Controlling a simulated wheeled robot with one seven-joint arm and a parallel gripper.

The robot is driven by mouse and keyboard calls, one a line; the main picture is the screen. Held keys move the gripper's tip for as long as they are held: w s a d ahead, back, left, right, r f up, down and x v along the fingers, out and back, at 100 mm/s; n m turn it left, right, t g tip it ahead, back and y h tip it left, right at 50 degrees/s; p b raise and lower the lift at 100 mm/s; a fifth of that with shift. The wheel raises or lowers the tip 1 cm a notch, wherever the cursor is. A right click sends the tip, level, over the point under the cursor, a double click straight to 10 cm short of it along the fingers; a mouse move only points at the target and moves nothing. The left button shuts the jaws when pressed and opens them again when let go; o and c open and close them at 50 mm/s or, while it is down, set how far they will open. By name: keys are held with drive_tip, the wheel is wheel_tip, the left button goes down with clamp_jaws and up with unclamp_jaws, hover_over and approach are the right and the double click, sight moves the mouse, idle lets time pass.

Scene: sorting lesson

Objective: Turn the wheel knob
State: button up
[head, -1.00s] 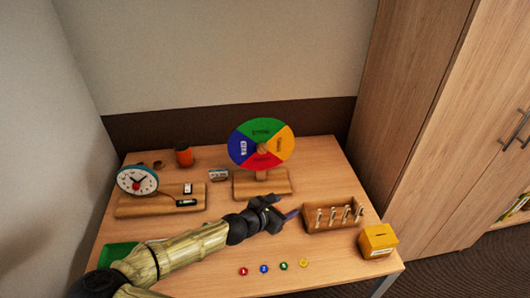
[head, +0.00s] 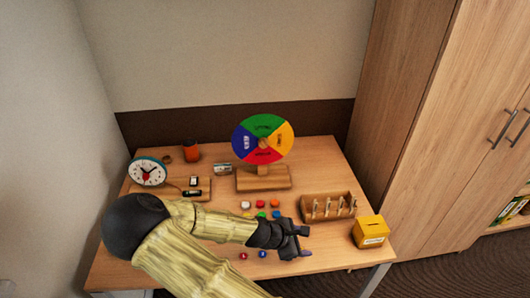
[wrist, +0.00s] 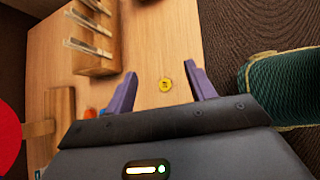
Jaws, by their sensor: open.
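The colour wheel (head: 251,128) stands upright on a wooden base (head: 262,179) at the back middle of the table, with green, yellow, red and blue sectors. Its wooden knob (head: 264,143) shows at the centre. My gripper (head: 304,243) is low over the front of the table, in front of the wheel and apart from it. In the wrist view my gripper (wrist: 160,88) has its purple fingers spread with nothing held. Part of the red sector (wrist: 8,140) shows at the left edge there.
A wooden rack (head: 329,207) with several upright pieces stands on the right, beside a yellow slotted box (head: 371,232). A clock (head: 148,171) and an orange cup (head: 192,151) are at the left. Several coloured pieces (head: 261,204) lie before the wheel base.

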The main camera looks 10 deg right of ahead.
drive_tip(key=s+f+m+g+y, duration=0.1)
drive_tip(key=m, duration=0.1)
drive_tip(key=s+a+f+m+y+b, duration=0.1)
drive_tip(key=s+m, duration=0.1)
drive_tip(key=shift+s+f+g, duration=0.2)
drive_tip(key=shift+g, duration=0.2)
drive_tip(key=s+a+r+m+t+y+b, duration=0.1)
drive_tip(key=s+a+r+m+y+b, duration=0.1)
drive_tip(key=r+m, duration=0.3)
drive_tip(key=s+a+r+m+t+y+b, duration=0.1)
drive_tip(key=r+m+y+b, duration=0.3)
drive_tip(key=m, duration=0.4)
drive_tip(key=shift+s+a+r+y, duration=0.4)
drive_tip(key=shift+s+a+r, duration=0.15)
drive_tip(key=shift+s+r, duration=0.2)
drive_tip(key=c, duration=0.4)
drive_tip(key=shift+w+f, duration=0.1)
